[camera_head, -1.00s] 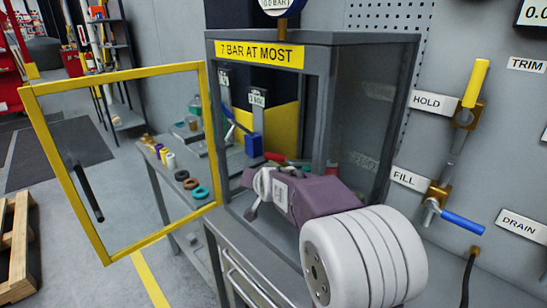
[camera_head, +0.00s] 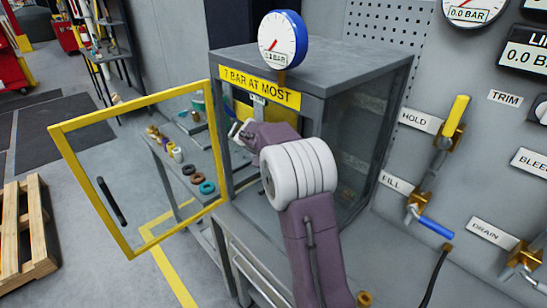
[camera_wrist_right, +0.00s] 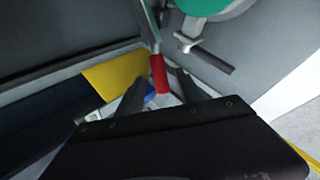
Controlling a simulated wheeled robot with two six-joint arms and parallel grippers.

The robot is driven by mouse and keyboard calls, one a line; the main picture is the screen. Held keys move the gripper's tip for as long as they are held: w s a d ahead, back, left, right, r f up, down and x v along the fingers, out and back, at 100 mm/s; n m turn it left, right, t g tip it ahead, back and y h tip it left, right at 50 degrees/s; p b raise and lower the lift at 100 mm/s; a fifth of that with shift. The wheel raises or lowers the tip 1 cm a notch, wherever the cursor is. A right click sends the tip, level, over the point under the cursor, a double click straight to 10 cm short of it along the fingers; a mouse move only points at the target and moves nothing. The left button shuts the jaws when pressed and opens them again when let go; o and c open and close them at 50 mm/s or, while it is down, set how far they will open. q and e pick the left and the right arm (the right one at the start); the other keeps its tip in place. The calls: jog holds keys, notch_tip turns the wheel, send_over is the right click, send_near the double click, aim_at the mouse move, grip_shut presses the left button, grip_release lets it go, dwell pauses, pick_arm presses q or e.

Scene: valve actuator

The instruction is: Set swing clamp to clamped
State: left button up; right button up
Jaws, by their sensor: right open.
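A red-handled lever (camera_wrist_right: 158,73) shows inside the cabinet in the right wrist view. It hangs from a grey metal arm, and I take it to be the swing clamp's handle. My right gripper (camera_wrist_right: 160,86) is open, with its two dark fingers on either side of the red grip's lower end. I cannot tell whether they touch it. In the head view my right gripper (camera_head: 239,131) is at the cabinet's open front, mostly hidden by my wrist. The clamp is hidden there. My left gripper is not in view.
The grey cabinet (camera_head: 345,62) has its yellow-framed door (camera_head: 133,247) swung open to the left. In the wrist view, a green round part (camera_wrist_right: 205,6) and a dark bar handle (camera_wrist_right: 212,57) are close by. A yellow-handled valve (camera_head: 455,115) is on the right panel.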

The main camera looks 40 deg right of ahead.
jog(key=x, duration=0.2)
jog(key=shift+w+d+f, duration=0.1)
jog(key=shift+d+f, duration=0.1)
jog(key=shift+f, duration=0.05)
grip_shut()
dwell(1.2)
